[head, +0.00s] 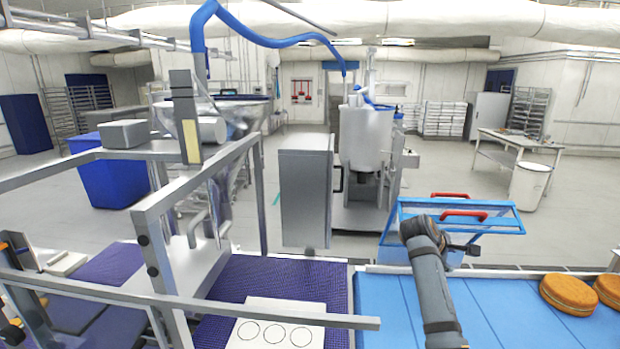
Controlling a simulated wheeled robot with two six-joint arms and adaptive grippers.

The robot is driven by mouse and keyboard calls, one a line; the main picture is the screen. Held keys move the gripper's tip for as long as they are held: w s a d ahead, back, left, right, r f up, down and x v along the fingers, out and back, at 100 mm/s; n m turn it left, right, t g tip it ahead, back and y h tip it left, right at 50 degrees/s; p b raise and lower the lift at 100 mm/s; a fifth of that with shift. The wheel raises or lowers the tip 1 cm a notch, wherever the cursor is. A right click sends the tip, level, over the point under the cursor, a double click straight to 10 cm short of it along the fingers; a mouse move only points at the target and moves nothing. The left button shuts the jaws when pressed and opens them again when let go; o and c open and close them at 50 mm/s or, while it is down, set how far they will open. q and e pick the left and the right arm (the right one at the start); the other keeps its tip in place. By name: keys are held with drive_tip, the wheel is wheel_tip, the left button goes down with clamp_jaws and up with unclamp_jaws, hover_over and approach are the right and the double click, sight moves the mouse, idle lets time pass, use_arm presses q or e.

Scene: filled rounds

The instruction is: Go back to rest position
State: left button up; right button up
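My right arm rises from the bottom edge over the blue conveyor belt (390,310). Its dark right gripper (466,249) points right, just beyond the belt's far edge and in front of the blue-framed stand. The gripper is small and dark here, so I cannot tell whether its fingers are open or shut; I see nothing clearly held in it. My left gripper is not in view. A brown filled round (568,294) lies on the belt at the right, apart from the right gripper. A second round (609,289) is cut by the right edge.
A white plate with three circles (277,324) lies on the purple mat belt (235,283). A metal rail frame (150,250) stands at the left. A blue stand with red handles (450,215) is behind the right arm. The blue belt's middle is clear.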

drive_tip(key=s+a+f+m+y, duration=0.2)
drive_tip(key=s+a+f+m, duration=0.1)
drive_tip(key=s+f, duration=0.7)
drive_tip(key=s+a+f+m+y, duration=0.2)
drive_tip(key=s+a+f, duration=0.1)
drive_tip(key=s+f, duration=0.6)
drive_tip(key=s+a+f+m+g+y, duration=0.1)
drive_tip(key=s+a+m+y, duration=0.15)
drive_tip(key=s, duration=0.65)
drive_tip(key=s+a+f+m+g+y, duration=0.15)
drive_tip(key=s+a, duration=0.25)
drive_tip(key=s, duration=0.5)
drive_tip(key=s+d+f+m+b, duration=0.2)
drive_tip(key=f+b, duration=0.6)
drive_tip(key=f, duration=2.6)
use_arm(q)
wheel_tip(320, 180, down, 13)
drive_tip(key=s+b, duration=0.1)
drive_tip(key=b, duration=0.4)
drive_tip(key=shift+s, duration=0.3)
use_arm(e)
drive_tip(key=s+d+f+g, duration=0.1)
drive_tip(key=s+f, duration=1.8)
drive_tip(key=f, duration=0.2)
drive_tip(key=shift+s+d+f+n, duration=0.2)
drive_tip(key=shift+s+f+n, duration=0.05)
drive_tip(key=shift+s+n, duration=0.15)
